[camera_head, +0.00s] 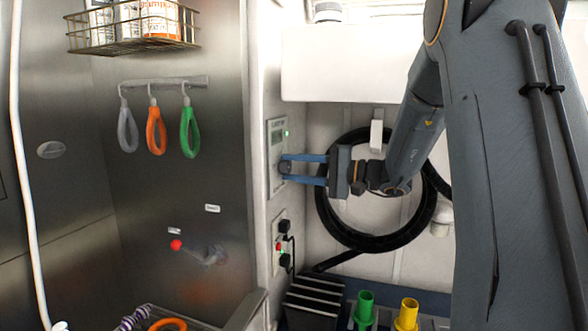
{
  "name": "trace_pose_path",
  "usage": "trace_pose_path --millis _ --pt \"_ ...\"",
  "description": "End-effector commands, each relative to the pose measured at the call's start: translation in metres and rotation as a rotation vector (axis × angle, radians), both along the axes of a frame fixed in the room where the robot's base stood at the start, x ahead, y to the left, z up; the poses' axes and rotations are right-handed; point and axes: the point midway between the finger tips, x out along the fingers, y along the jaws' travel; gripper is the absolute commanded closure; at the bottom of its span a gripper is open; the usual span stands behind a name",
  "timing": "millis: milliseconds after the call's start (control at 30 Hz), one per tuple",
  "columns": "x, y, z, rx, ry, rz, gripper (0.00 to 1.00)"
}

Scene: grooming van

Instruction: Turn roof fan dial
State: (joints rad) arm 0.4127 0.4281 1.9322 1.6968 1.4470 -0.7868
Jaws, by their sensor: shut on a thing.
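A pale control panel (277,138) with a small screen and a green light is on the narrow wall right of the steel tub wall. My gripper (284,169) reaches left to the lower part of this panel. Its two blue fingers, one above the other, are shut on the small dark roof fan dial (285,168) between their tips. The dial is small and partly hidden by the fingers, so its pointer and setting cannot be read.
Below the panel is a socket plate (282,245) with black plugs and a red switch. A coiled black hose (328,222) hangs behind my gripper. Green (364,308) and yellow (406,314) holders stand below. Grooming loops (156,130) hang at left, under a wire basket (133,45).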

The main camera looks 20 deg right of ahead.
Motion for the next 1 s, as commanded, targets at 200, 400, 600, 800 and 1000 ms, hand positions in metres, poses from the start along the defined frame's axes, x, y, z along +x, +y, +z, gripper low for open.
trace_pose_path --millis 200,400,600,800,1000 --pt "-0.0001 -0.0001 -0.0007 0.042 0.062 0.0 0.9" --pt "-0.0001 -0.0002 -0.0009 0.12 0.182 0.0 0.9" --pt "-0.0002 -0.0001 -0.0006 0.221 0.332 0.0 0.9" --pt "-0.0005 -0.0002 -0.0001 0.318 0.477 0.0 0.9" --pt "-0.0005 -0.0002 0.0001 0.395 0.593 0.0 0.9"
